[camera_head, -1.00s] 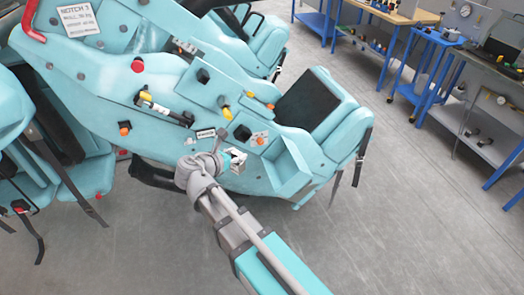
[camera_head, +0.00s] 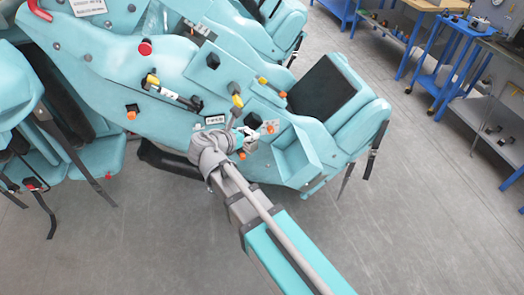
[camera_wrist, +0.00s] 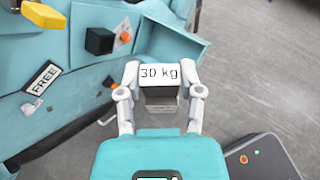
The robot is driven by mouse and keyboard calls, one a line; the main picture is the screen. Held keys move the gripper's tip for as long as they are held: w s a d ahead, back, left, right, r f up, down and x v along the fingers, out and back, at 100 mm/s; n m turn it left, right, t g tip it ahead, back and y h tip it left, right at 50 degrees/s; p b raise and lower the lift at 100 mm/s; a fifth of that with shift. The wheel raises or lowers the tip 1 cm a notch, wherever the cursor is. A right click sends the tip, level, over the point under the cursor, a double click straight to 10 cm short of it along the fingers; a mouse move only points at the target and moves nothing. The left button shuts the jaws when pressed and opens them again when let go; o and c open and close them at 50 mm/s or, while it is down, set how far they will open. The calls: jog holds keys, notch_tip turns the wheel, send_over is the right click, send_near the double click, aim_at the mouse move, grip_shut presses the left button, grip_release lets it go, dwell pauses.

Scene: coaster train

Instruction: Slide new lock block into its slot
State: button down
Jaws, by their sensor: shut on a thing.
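My gripper (camera_wrist: 160,92) is shut on a small block (camera_wrist: 160,73) with a white face marked "30 kg" and a dark grey lower part. The fingers grip it from both sides. In the head view my gripper (camera_head: 247,141) is beside the lower part of the teal car's side, close to a black square piece (camera_head: 252,119) and an orange knob. In the wrist view that black square piece (camera_wrist: 99,41) sits up and left of the held block, apart from it. The slot cannot be clearly made out; part of the car's side is hidden behind the gripper.
A "FREE" label (camera_wrist: 42,77) and a yellow-orange knob (camera_wrist: 42,14) stick out on the car's side. A teal open box shape (camera_head: 298,158) is right of the gripper. Blue-framed workbenches (camera_head: 470,75) stand at the right. The grey floor between is clear.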

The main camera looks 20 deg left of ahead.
jog(key=shift+w+d+f+b, duration=0.15)
jog(key=shift+w+f+b, duration=0.2)
jog(key=shift+f+b, duration=0.4)
jog(key=w+f+m+t+h+b, duration=0.3)
jog(key=f+m+b, duration=0.4)
jog(key=b, duration=1)
jog(key=w+f+m+t+h+b, duration=0.3)
jog(key=w+f+m+t+b, duration=0.2)
jog(key=b, duration=1.3)
notch_tip(320, 180, down, 4)
jog(key=m+t, duration=0.2)
jog(key=t, duration=0.1)
jog(key=shift+d+r+h+b, duration=0.2)
jog(key=shift+d+h+b, duration=0.1)
jog(key=shift+d+h, duration=0.1)
jog(key=shift+w+a, duration=0.1)
jog(key=shift+w+a, duration=0.5)
jog(key=shift+w, duration=0.35)
jog(key=shift+w+a, duration=0.45)
jog(key=shift+w, duration=0.35)
jog(key=shift+w+a, duration=0.5)
jog(key=shift+w, duration=0.35)
jog(key=shift+w+a, duration=0.35)
jog(key=shift+w, duration=0.25)
jog(key=shift+w+a, duration=0.35)
jog(key=shift+w, duration=0.25)
